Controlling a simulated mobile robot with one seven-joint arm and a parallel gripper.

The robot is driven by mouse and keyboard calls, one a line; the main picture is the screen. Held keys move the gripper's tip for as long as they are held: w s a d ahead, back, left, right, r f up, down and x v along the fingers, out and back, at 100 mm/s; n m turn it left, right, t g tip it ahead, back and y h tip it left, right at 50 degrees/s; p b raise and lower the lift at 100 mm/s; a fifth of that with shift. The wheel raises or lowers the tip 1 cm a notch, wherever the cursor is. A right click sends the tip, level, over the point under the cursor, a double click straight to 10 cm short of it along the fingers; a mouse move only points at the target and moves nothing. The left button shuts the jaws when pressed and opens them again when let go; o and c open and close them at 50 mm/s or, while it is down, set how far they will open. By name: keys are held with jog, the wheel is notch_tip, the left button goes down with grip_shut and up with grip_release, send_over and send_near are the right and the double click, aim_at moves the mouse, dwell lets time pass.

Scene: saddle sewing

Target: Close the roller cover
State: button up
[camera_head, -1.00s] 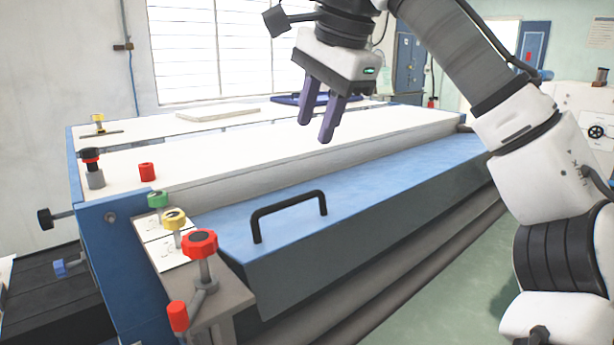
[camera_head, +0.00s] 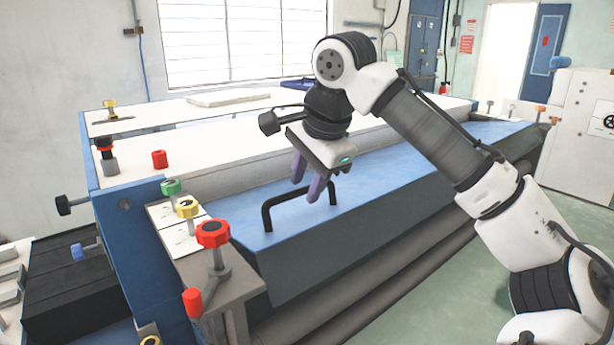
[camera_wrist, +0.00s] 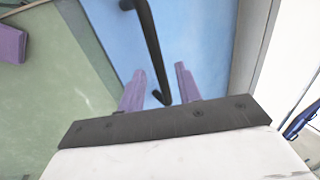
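The roller cover (camera_head: 385,180) is a long blue panel along the front of the machine, and it also fills the upper middle of the wrist view (camera_wrist: 205,50). A black bar handle (camera_head: 268,218) stands up near the cover's left end. My gripper (camera_head: 307,191) is open, with its two purple fingers pointing down at the handle and hiding part of its bar. In the wrist view the handle (camera_wrist: 150,42) runs down between my gripper's separated fingertips (camera_wrist: 157,70). I cannot tell whether they touch it. Nothing is held.
Red (camera_head: 213,233), yellow (camera_head: 188,207) and green (camera_head: 171,187) knobs stand on a side bracket left of the handle. The machine's white top (camera_head: 230,135) lies behind the cover. Dark rollers run below the cover's front. Green floor (camera_head: 460,290) is open at the right.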

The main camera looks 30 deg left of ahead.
aim_at(314, 218)
grip_shut()
dwell(0.3)
jog(key=shift+y, duration=0.8)
jog(key=f+b, duration=0.1)
jog(key=b, duration=0.1)
jog(key=d+f+b, duration=0.1)
jog(key=f+b, duration=0.3)
jog(key=shift+s+d+f+b, duration=0.15)
jog(key=shift+s+d+b, duration=0.15)
jog(key=shift+b, duration=0.1)
jog(key=shift+s+d+f+t+y+b, duration=0.15)
jog(key=shift+d+f+t+y+b, duration=0.15)
jog(key=shift+f+y+b, duration=0.25)
jog(key=shift+h, duration=0.25)
grip_release()
jog(key=shift+r, duration=0.15)
